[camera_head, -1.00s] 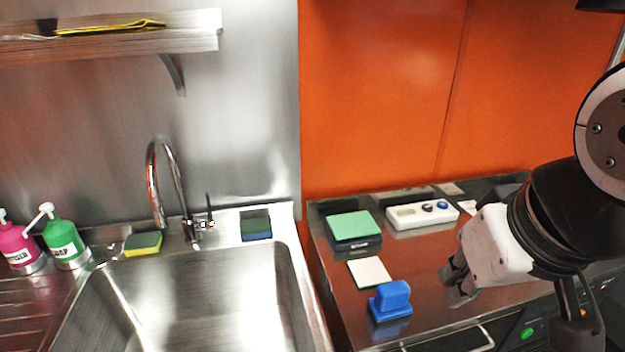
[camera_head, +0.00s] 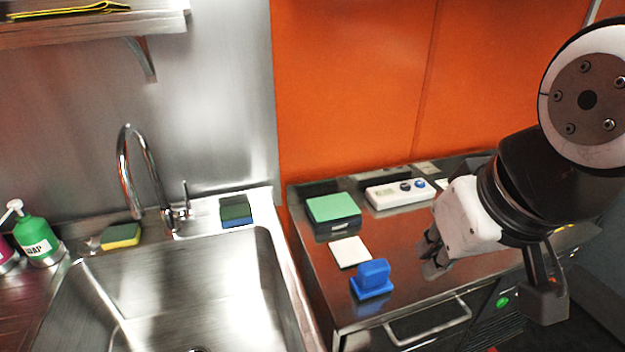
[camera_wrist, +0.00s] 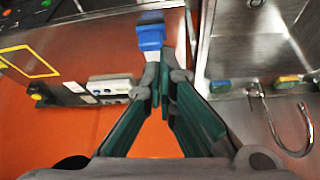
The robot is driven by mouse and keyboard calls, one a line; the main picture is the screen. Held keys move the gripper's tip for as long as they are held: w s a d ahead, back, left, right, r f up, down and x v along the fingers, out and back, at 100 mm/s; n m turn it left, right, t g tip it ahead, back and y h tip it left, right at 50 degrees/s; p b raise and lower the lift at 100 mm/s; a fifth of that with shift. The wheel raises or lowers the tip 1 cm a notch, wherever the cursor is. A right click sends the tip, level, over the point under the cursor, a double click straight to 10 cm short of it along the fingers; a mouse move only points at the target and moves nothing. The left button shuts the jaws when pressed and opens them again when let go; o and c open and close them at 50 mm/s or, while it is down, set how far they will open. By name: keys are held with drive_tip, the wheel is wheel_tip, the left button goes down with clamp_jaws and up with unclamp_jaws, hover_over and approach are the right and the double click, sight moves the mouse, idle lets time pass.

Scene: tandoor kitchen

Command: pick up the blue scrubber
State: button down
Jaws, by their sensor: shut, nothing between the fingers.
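The blue scrubber (camera_head: 372,280), a block with an upright grip, stands on the dark counter near its front edge. It also shows in the wrist view (camera_wrist: 150,36), just beyond my fingertips. My gripper (camera_head: 432,262) is to the right of the scrubber in the head view, apart from it. Its fingers are shut and empty; in the wrist view they converge (camera_wrist: 166,85) short of the scrubber.
A white square (camera_head: 350,252) lies just behind the scrubber. A green-topped dark box (camera_head: 333,212) and a white device with knobs (camera_head: 395,193) stand farther back. The sink (camera_head: 190,300) is left, with a dark sponge (camera_head: 236,211) on its rim. A drawer handle (camera_head: 430,322) projects below the counter.

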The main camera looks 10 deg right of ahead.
drive_tip(key=c, duration=2.3)
unclamp_jaws()
drive_tip(key=o, duration=0.5)
drive_tip(key=shift+c, duration=0.2)
drive_tip(key=o, duration=0.5)
drive_tip(key=shift+w+n, duration=0.4)
drive_tip(key=shift+o, duration=1.1)
drive_tip(key=w+d+f+n+g+h, duration=0.1)
drive_tip(key=w+f+n+g, duration=0.1)
drive_tip(key=w+n, duration=0.6)
drive_tip(key=shift+w+f+g, duration=0.3)
drive_tip(key=shift+w+f, duration=0.25)
drive_tip(key=shift+w, duration=0.15)
drive_tip(key=n+g, duration=0.2)
drive_tip(key=n, duration=0.9)
approach(373, 265)
drive_tip(key=f, duration=0.4)
drive_tip(key=w+f, duration=0.1)
drive_tip(key=f, duration=0.1)
drive_tip(key=shift+d+f, duration=0.2)
drive_tip(key=shift+s+d+f, duration=0.1)
drive_tip(key=shift+d+f, duration=0.05)
drive_tip(key=shift+f, duration=0.8)
drive_tip(key=shift+s+d+f, duration=0.1)
drive_tip(key=shift+d+f, duration=0.05)
drive_tip(key=shift+f, duration=0.8)
drive_tip(key=shift+d+f, duration=0.15)
drive_tip(key=shift+f, duration=0.8)
